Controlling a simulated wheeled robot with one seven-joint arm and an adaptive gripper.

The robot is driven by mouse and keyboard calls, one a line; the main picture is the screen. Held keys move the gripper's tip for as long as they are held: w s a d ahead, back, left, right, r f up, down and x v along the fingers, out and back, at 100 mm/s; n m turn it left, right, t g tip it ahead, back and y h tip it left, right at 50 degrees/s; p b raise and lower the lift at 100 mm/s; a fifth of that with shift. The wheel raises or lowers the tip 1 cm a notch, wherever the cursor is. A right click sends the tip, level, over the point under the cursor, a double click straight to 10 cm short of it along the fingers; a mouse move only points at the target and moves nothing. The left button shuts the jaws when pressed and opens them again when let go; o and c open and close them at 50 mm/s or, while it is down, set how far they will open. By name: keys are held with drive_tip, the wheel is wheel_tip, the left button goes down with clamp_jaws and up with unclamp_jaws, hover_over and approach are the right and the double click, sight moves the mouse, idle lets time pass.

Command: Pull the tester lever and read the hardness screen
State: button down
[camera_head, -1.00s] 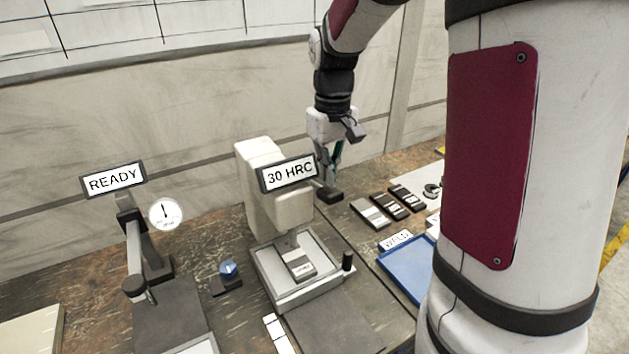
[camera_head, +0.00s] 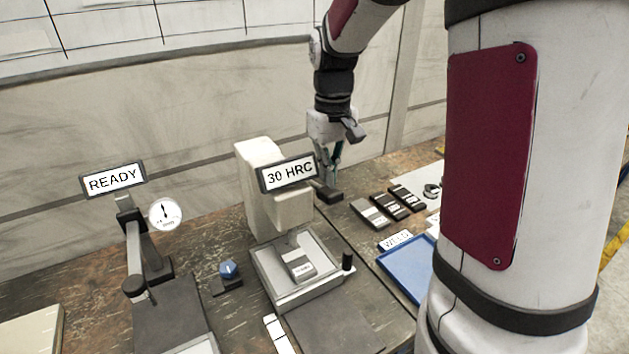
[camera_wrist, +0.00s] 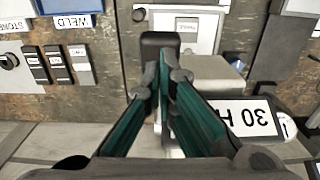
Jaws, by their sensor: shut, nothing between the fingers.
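The hardness tester (camera_head: 262,185) is a cream machine in the middle of the bench. Its screen (camera_head: 289,173) reads 30 HRC; in the wrist view the screen (camera_wrist: 240,117) is upside down and partly hidden by a finger. A grey block (camera_head: 299,264) lies on its tray. The lever's black grip (camera_head: 328,194) is at the tester's right side and shows in the wrist view (camera_wrist: 160,41). My gripper (camera_head: 331,178) is shut and empty, its fingertips (camera_wrist: 165,68) right by the grip; I cannot tell whether they touch it.
At left, a gauge stand has a READY screen (camera_head: 113,179) and a dial (camera_head: 165,214). A blue knob (camera_head: 228,268) sits between the stations. To the right are several small blocks (camera_head: 390,205), a WELD label (camera_head: 396,240) and a blue tray (camera_head: 408,268). A black post (camera_head: 347,261) stands by the tester's tray.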

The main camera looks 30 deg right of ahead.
sight(329, 189)
drive_tip(key=shift+f+b, duration=0.7)
drive_tip(key=shift+f, duration=2.2)
drive_tip(key=shift+r, duration=0.15)
drive_tip(key=shift+r+p, duration=1.65)
drive_tip(key=shift+r, duration=1.35)
wheel_tip(329, 189, up, 12)
